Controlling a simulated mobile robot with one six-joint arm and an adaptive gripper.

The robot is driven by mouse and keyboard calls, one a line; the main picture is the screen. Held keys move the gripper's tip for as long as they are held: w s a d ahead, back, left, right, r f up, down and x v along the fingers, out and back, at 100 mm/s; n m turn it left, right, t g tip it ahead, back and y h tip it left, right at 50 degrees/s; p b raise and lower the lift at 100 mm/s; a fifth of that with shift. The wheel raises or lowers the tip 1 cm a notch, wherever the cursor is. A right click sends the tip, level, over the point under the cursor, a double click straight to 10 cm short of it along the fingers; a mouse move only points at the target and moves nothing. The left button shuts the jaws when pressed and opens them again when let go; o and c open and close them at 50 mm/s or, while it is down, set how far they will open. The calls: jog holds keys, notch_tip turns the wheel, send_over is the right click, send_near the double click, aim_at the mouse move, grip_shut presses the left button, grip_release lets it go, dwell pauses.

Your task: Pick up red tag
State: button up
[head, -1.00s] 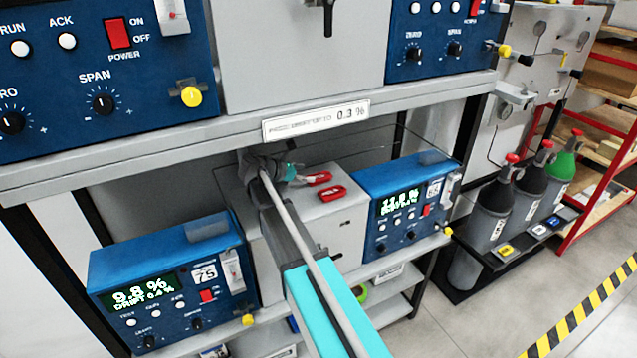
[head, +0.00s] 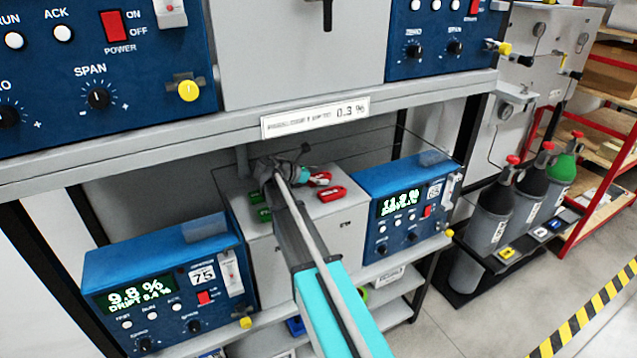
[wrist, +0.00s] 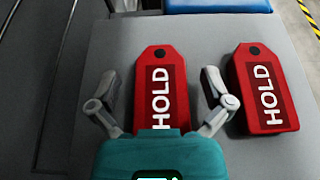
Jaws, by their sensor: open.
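Two red tags marked HOLD lie on the grey box top. In the wrist view, one red tag (wrist: 161,90) lies between the fingers of my gripper (wrist: 165,90), and a second red tag (wrist: 264,88) lies to the right, outside them. My gripper is open, with one finger on each side of the nearer tag; I cannot tell its height above the tag. In the head view, my gripper (head: 303,172) is over the box top, beside the farther red tag (head: 320,179). The other red tag (head: 331,194) lies just in front of it.
The grey box (head: 335,235) stands between two blue analysers (head: 165,280) and (head: 405,205). Green tags (head: 260,205) lie on the box's left part. Gas bottles (head: 530,195) stand to the right.

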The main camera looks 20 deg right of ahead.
aim_at(321, 176)
jog(key=shift+d, duration=0.2)
dwell(0.4)
jog(key=c, duration=1.1)
jog(key=shift+r, duration=0.15)
notch_tip(321, 176, up, 3)
jog(key=p, duration=0.3)
jog(key=s+d+r+p, duration=0.1)
jog(key=s+r+p, duration=0.2)
jog(key=s, duration=0.1)
jog(key=s+d+r+p, duration=0.2)
jog(key=s+r+p, duration=0.1)
jog(key=s, duration=0.1)
jog(key=s+d+r+p, duration=0.1)
jog(key=s+r+p, duration=0.2)
jog(key=s+p, duration=0.1)
jog(key=shift+s+d+r, duration=0.2)
jog(key=shift+s+r, duration=0.1)
jog(key=shift+s, duration=0.3)
